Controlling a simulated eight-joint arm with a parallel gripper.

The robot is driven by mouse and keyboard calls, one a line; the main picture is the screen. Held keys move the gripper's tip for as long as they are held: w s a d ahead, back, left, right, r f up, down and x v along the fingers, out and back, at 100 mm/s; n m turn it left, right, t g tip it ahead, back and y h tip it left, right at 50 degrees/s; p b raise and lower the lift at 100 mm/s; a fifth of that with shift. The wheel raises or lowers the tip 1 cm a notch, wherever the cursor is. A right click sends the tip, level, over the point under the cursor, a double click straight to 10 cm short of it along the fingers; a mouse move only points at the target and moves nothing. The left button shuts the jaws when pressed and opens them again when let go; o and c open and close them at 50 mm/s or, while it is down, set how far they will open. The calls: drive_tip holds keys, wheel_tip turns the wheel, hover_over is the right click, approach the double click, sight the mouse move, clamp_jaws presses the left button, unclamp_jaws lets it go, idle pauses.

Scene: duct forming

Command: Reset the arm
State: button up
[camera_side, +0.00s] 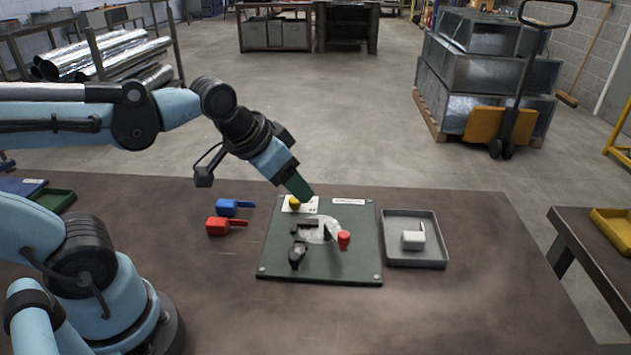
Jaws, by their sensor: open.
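My gripper (303,192) is open and points down and to the right, at the back edge of a dark green board. Its fingers look small and dark from here, and nothing shows between them. The green board (350,268) lies on the brown table and bears a yellow knob (294,203) on a white plate, right by my fingertips. I cannot tell whether they touch. A black fixture with a pale metal piece (316,236) and a red-topped handle (344,240) sit mid-board.
A grey tray (440,258) with a white block (413,240) lies right of the board. Blue (232,207) and red (222,225) handled tools lie to its left. The table (480,320) is clear at the front right.

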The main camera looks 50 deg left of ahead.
drive_tip(key=shift+s+a+f+n+t, duration=0.15)
drive_tip(key=shift+s+a+f+n, duration=0.1)
drive_tip(key=shift+s+f, duration=0.3)
drive_tip(key=shift+s+a+f+n+t, duration=0.15)
drive_tip(key=shift+s+a+f+n, duration=0.1)
drive_tip(key=shift+s+f, duration=0.2)
drive_tip(key=shift+r, duration=0.1)
idle(0.6)
